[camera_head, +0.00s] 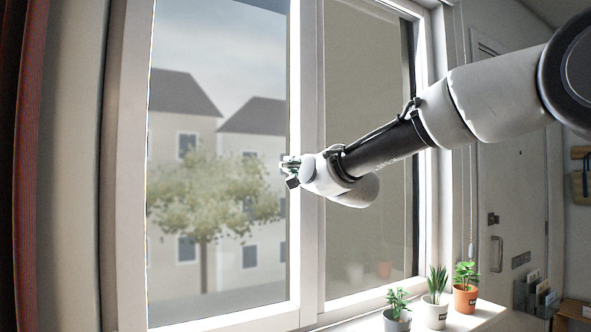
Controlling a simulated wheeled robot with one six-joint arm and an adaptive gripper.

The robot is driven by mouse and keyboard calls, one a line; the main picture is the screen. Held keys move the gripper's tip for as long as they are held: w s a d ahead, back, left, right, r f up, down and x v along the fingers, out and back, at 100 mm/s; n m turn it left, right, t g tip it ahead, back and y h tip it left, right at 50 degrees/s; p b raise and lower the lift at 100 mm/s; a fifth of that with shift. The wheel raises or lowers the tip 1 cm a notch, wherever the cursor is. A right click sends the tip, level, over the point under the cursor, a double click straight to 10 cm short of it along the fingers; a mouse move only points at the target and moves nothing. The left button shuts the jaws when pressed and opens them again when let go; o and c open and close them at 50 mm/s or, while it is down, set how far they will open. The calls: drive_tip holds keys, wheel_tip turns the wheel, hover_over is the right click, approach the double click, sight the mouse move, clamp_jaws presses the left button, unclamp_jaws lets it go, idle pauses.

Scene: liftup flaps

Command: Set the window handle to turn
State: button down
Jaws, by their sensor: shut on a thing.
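The white-framed window (307,95) fills the middle of the camera_head view, with a middle upright between two glass panes. My gripper (289,168) is at this upright, at about mid-height, by the right edge of the left pane. It is small and dark here, and its fingers point left toward the frame. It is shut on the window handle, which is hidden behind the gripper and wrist. I cannot tell the handle's angle.
Potted plants stand on the sill at the lower right: one in a grey pot (397,320), one in a white pot (434,313) and one in an orange pot (465,300). A dark red curtain (32,150) hangs at the far left. A door (512,200) is behind at the right.

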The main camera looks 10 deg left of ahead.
idle(0.4)
drive_tip(key=c, duration=1.4)
unclamp_jaws()
drive_tip(key=v, duration=1.2)
